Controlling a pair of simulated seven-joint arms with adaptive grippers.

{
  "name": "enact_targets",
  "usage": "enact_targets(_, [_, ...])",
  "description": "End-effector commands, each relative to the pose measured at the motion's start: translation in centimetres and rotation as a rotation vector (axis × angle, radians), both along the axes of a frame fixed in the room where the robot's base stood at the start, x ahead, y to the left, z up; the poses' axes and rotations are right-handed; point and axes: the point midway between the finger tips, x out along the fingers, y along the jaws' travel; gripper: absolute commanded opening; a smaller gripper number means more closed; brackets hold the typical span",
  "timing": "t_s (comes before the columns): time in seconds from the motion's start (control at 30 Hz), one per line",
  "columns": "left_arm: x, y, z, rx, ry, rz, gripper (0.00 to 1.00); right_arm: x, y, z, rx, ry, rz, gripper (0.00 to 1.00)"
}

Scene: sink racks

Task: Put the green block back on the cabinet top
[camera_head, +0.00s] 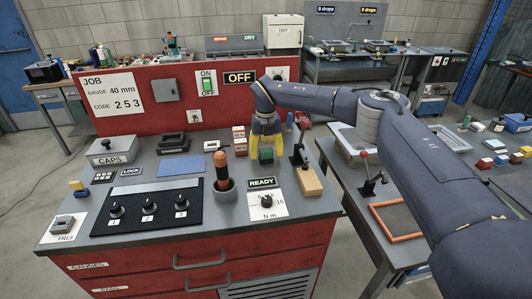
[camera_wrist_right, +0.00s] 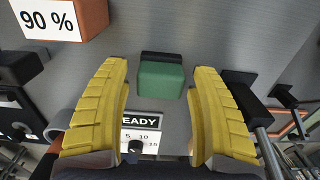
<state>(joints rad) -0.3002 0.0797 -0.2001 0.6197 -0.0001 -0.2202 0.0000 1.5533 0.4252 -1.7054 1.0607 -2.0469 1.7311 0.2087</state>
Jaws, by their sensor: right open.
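The green block (camera_head: 266,154) is at the right half of the grey cabinet top (camera_head: 232,238), behind the READY sign; it appears to rest there. In the right wrist view the green block (camera_wrist_right: 161,80) lies ahead, between the lines of the two fingers, with a dark strip along its far edge. My right gripper (camera_head: 267,148) points down over the block with its yellow fingers apart. In the wrist view gaps show on both sides of the block, and neither finger touches it. My left gripper is not in view.
An orange-handled tool in a dark cup (camera_head: 223,186) stands to the left.

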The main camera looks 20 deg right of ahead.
Motion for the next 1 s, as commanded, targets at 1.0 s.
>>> enact_targets(1.0, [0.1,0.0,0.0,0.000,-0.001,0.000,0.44,0.0,0.0,11.9,0.000,0.000,0.000,0.62])
